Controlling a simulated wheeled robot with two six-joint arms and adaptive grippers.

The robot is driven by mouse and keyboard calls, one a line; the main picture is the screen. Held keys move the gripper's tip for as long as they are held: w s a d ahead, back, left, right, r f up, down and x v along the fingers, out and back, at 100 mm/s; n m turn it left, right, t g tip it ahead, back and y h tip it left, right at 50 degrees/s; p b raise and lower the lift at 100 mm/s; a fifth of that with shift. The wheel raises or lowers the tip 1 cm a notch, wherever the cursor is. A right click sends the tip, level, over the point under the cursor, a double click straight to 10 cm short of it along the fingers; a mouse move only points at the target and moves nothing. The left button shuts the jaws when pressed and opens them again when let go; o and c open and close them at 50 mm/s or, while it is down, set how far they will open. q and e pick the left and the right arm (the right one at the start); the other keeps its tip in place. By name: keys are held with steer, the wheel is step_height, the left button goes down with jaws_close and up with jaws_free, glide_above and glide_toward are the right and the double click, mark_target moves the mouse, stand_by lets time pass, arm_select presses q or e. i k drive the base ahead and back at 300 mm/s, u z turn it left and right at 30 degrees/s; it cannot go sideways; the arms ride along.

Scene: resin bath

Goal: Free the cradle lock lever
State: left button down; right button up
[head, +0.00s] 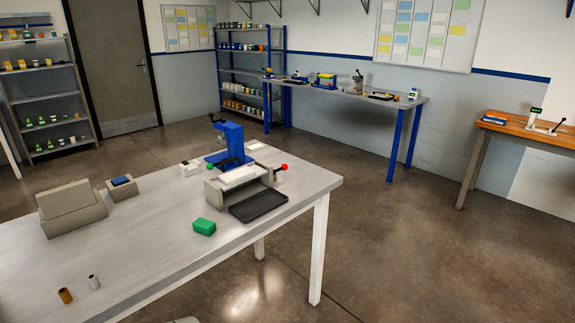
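A grey cradle-like fixture (212,194) with a white top stands on the near table, in front of a blue upright device (230,138). A small lever with a red knob (284,167) sticks out at the fixture's right end. The view is too small to tell whether this is the cradle lock lever or what holds it. A shallow black tray (258,206) lies in front of the fixture. Neither of my grippers shows in the head view.
The near table (150,245) also carries a green block (204,227), a grey angled holder (72,208), a small box with a blue top (122,187), and two small cylinders (66,295) near the front. Open floor (400,250) lies to the right.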

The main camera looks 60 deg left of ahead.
mark_target(284, 167)
steer(key=i, duration=2.35)
steer(key=u, duration=1.15)
steer(key=i, duration=0.85)
steer(key=u, duration=1.3)
steer(key=i, duration=0.4)
steer(key=u, duration=0.25)
